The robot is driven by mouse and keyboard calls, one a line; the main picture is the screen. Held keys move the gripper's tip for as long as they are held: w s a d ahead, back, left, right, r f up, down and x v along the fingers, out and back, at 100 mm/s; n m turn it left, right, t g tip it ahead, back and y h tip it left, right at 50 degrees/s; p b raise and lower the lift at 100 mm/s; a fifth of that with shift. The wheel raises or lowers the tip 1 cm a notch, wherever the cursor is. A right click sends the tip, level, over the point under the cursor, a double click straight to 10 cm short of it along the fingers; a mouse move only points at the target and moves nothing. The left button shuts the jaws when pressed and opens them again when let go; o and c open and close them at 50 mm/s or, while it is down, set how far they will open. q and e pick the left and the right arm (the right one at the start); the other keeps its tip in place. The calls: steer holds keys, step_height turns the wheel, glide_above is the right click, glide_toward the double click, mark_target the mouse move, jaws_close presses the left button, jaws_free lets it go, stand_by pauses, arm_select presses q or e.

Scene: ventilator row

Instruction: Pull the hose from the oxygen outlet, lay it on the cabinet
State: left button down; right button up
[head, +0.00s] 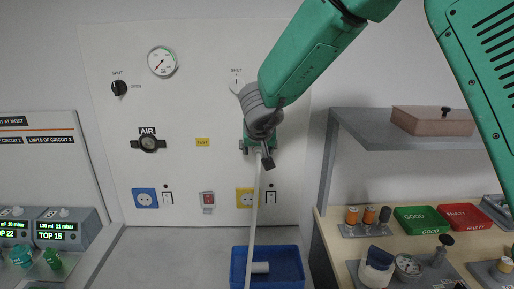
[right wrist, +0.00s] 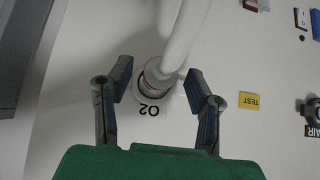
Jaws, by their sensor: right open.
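A white hose (head: 254,210) hangs down from the wall panel at the oxygen outlet, which my right gripper (head: 260,148) mostly hides in the head view. In the right wrist view the hose (right wrist: 184,38) ends in a grey collar (right wrist: 157,78) seated at the outlet, beside the O2 label (right wrist: 149,110). My right gripper (right wrist: 158,84) is open, with one finger on each side of the collar; I see no clear contact. A grey top (head: 180,255), perhaps the cabinet, lies below the panel. My left gripper is not in view.
A blue bin (head: 240,268) holding a white cylinder stands below the outlet, behind the hose. An AIR outlet (head: 148,143) is left on the panel. At right are a grey shelf (head: 375,128) and a bench with green (head: 420,219) and red trays. The grey top left of the bin is clear.

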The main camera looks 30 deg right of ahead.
mark_target(259, 154)
steer(key=shift+c, duration=0.5)
jaws_close()
steer(key=shift+s+a, duration=0.45)
steer(key=shift+s, duration=0.25)
steer(key=shift+s+a, duration=0.4)
steer(key=shift+s, duration=0.3)
stand_by(0.9)
steer(key=shift+s+a, duration=0.45)
steer(key=shift+s, duration=0.25)
steer(key=shift+s+a, duration=0.4)
steer(key=shift+s, duration=0.3)
steer(key=shift+s+a, duration=0.45)
steer(key=shift+s, duration=0.25)
